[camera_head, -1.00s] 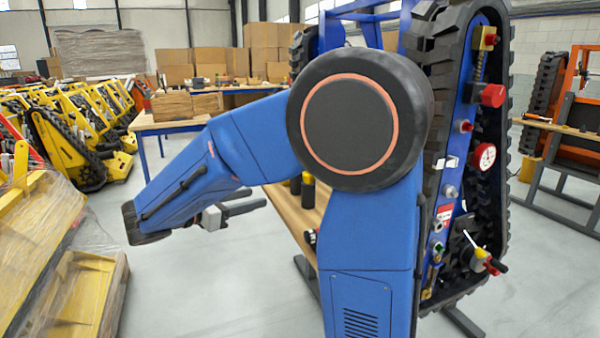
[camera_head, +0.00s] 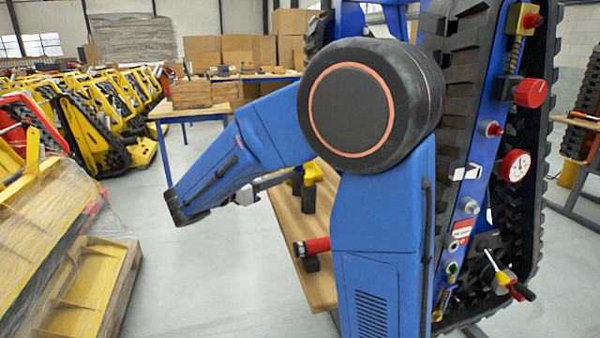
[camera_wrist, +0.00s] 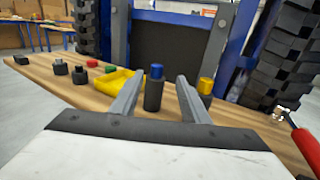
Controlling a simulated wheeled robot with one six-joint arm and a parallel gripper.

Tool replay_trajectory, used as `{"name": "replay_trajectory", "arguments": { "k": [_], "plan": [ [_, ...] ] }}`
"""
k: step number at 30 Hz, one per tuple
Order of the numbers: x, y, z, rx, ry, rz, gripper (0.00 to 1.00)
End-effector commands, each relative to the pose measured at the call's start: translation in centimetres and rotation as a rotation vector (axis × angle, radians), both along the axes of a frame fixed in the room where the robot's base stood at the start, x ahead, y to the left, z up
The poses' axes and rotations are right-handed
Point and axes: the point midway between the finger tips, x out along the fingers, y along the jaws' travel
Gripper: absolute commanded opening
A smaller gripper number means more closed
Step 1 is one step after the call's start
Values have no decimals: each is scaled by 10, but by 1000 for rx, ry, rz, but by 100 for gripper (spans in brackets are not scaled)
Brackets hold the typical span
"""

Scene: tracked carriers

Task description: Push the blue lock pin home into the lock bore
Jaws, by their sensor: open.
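A blue-topped pin (camera_wrist: 157,71) stands upright in a black cylindrical holder (camera_wrist: 153,96) on the wooden bench, in the wrist view. It looks like the blue lock pin. My gripper (camera_wrist: 160,90) is open and empty; the pin shows between its fingers but beyond them. In the head view my gripper (camera_head: 268,184) is at the bench's left side, partly hidden by my arm. The blue side panel (camera_head: 478,185) of the upright tracked carrier carries several fittings at the right. I cannot tell which is the lock bore.
The bench (camera_wrist: 60,83) also bears a yellow tray (camera_wrist: 112,86), a yellow-topped piece (camera_wrist: 205,87) and several small dark parts. A red-handled tool (camera_wrist: 303,143) is at the right. Black tracks flank the panel. A wrapped pallet (camera_head: 75,270) stands left; grey floor lies between.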

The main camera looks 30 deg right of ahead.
Motion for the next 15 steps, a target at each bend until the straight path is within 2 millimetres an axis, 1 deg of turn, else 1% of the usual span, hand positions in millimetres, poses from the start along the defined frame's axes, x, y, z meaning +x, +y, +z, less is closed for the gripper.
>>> {"name": "replay_trajectory", "arguments": {
  "k": [1, 9, 12, 15],
  "plan": [
    [1, -9, 0, 0, 0, -3, 42],
    [8, -49, 0, 0, 0, -3, 42],
    [10, -61, -1, 1, 0, -3, 42],
    [12, -69, 0, 0, 0, -2, 42]
  ]
}}
